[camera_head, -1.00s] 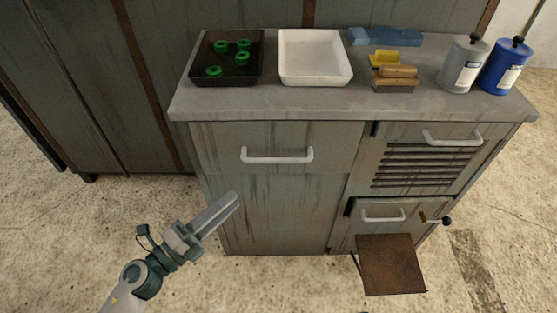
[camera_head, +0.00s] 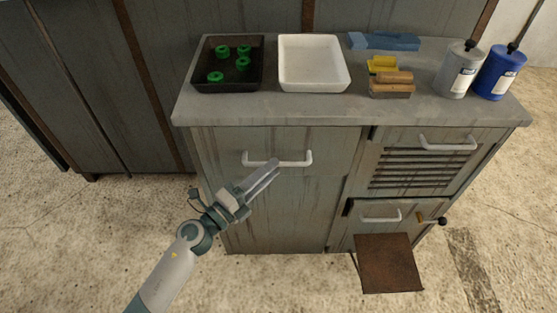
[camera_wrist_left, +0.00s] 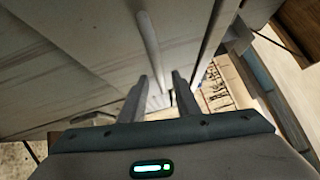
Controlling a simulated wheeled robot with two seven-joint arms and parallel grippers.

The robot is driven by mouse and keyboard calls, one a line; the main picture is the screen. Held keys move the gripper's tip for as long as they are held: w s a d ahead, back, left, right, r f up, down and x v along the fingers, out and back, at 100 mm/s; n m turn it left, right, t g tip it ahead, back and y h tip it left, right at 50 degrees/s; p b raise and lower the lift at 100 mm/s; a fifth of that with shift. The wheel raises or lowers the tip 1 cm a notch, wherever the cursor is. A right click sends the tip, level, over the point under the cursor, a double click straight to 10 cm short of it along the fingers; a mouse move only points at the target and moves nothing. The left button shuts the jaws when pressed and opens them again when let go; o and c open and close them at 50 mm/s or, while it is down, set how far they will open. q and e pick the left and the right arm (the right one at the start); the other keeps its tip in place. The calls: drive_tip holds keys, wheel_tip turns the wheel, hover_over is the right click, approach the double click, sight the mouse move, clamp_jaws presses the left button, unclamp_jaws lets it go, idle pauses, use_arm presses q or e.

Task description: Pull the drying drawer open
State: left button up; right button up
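The cabinet's upper left drawer (camera_head: 225,147) is shut, with a pale bar handle (camera_head: 297,160). The louvred front (camera_head: 415,175) at the upper right is also shut, with its own pale handle (camera_head: 448,145). No label tells which is the drying drawer. My left gripper (camera_head: 270,170) is just in front of the left drawer's handle and overlaps its lower left part in the head view. In the left wrist view, the fingers (camera_wrist_left: 161,80) are apart with nothing between them, and a pale bar (camera_wrist_left: 150,45) lies beyond their tips. Contact cannot be told. My right gripper is out of view.
On the cabinet top stand a black tray (camera_head: 205,80) with green rings, a white tray (camera_head: 345,85), brushes or blocks (camera_head: 390,90), and grey (camera_head: 457,75) and blue (camera_head: 497,75) bottles. A brown flap (camera_head: 388,265) juts out low at the right. The floor in front is clear.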

use_arm(q)
drive_tip(key=shift+x, duration=1.85)
clamp_jaws()
